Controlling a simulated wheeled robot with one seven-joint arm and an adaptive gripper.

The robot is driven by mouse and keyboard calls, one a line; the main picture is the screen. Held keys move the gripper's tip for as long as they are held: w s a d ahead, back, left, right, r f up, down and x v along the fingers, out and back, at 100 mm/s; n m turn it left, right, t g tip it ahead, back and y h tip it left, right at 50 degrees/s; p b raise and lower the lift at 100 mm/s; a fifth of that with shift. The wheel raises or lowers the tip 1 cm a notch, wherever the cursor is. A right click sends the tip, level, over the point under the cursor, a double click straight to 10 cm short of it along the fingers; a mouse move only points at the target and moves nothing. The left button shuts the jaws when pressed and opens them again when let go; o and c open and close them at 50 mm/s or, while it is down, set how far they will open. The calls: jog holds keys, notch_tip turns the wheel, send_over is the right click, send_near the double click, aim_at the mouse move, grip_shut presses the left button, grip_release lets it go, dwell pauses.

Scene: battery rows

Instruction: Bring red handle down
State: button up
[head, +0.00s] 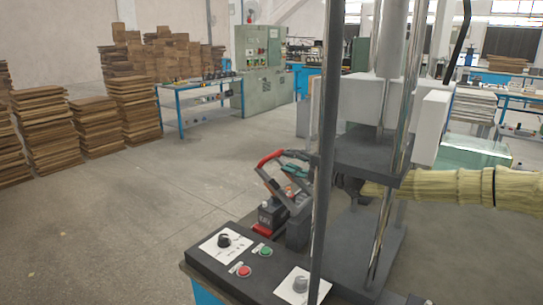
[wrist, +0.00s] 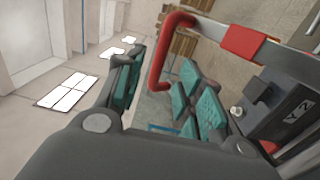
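The red handle (head: 271,157) is a bent bar at the upper end of a grey lever on a small black and red device, left of the steel columns in the head view. The lever slants up to the left. In the wrist view the red handle (wrist: 172,50) shows at the gap between the teal-padded fingers. My gripper (wrist: 160,78) is open, with its fingers apart on either side of the handle's lower end. Contact cannot be told. In the head view my gripper (head: 293,171) is partly hidden behind a column.
A dark control panel (head: 265,262) with knobs and red and green buttons lies in front. Steel columns (head: 325,150) stand between the head camera and my gripper. Stacked brown boards (head: 135,105) line the left wall. The floor on the left is clear.

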aim_at(276, 156)
jog(key=x, duration=0.7)
jog(key=shift+w+a, duration=0.1)
jog(key=shift+a, duration=0.05)
